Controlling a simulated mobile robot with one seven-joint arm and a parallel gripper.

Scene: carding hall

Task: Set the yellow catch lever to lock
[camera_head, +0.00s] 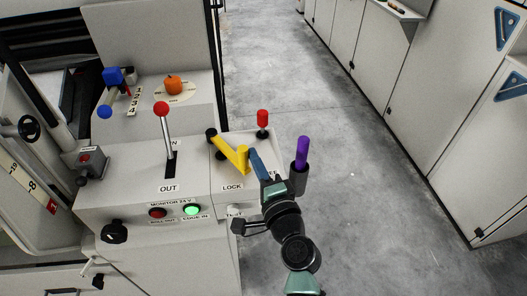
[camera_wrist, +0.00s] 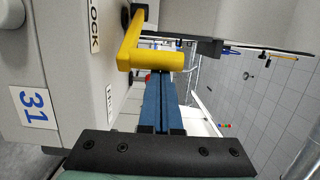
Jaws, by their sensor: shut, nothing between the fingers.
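The yellow catch lever (camera_head: 229,150) is on the white panel at the right of the machine. It slants down and right from its black pivot (camera_head: 211,134), and its free end is bent. A LOCK label (camera_head: 232,187) is on the panel front below it. In the wrist view the lever (camera_wrist: 130,45) is at top centre, with the LOCK label (camera_wrist: 95,26) to its left. My gripper (camera_head: 254,153), with blue fingers, is shut and empty just right of the lever's free end. In the wrist view its fingertips (camera_wrist: 158,76) are at that end; contact cannot be told.
A red-topped knob (camera_head: 263,119) and a purple item in a black holder (camera_head: 302,154) stand close to my gripper. A red-balled lever (camera_head: 163,120) and lit buttons (camera_head: 191,210) are to the left. The concrete floor (camera_head: 340,150) on the right is clear.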

